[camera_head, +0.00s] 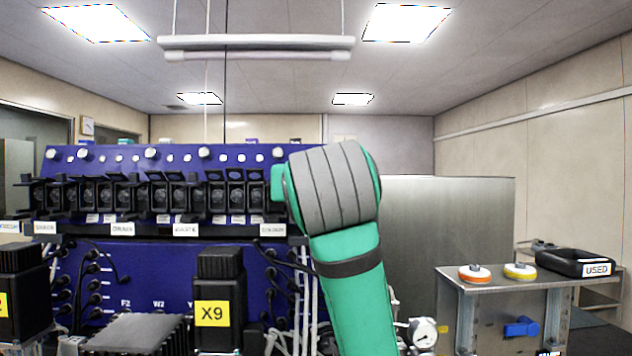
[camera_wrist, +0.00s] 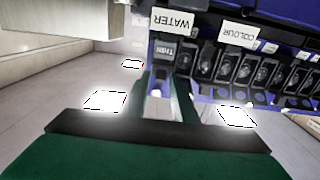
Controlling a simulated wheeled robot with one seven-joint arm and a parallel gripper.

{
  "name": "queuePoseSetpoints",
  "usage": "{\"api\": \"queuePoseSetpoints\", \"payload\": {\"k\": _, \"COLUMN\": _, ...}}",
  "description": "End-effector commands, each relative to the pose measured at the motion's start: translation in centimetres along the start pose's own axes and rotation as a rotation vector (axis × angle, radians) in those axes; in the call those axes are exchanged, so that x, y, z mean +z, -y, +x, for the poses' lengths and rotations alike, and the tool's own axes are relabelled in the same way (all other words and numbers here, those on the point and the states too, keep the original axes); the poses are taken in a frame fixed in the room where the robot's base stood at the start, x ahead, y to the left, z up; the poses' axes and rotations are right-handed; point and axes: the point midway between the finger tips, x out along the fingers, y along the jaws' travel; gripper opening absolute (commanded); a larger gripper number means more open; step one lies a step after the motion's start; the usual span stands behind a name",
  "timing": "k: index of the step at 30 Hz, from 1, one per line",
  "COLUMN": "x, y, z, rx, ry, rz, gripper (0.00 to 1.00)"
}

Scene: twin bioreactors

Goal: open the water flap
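The WATER label (camera_wrist: 173,21) shows upside down at the top of the wrist view. Next to it is a black flap unit (camera_wrist: 163,52) with small pale lettering on its face, at the end of the row. I cannot tell clearly whether its flap is open or shut. The COLOUR label (camera_wrist: 238,35) is to the right; it also shows in the head view (camera_head: 273,229). In the head view my green arm covers the right end of the row, hiding the water unit.
The row of black flap units (camera_head: 150,195) runs along the blue panel (camera_head: 190,265). A black X9 container (camera_head: 220,262) stands in front. A steel panel (camera_head: 450,230) stands right of my arm. Further right, a cart (camera_head: 500,285) carries orange and yellow discs and a black USED tray (camera_head: 575,262).

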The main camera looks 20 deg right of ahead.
Motion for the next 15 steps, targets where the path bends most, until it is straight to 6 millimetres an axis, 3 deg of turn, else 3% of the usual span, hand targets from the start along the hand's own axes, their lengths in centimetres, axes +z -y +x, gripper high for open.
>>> {"api": "queuePoseSetpoints", "payload": {"k": 15, "x": -1.1, "y": -0.1, "z": 0.1, "rx": 0.003, "ry": 0.228, "rz": -0.002, "gripper": 0.03}}
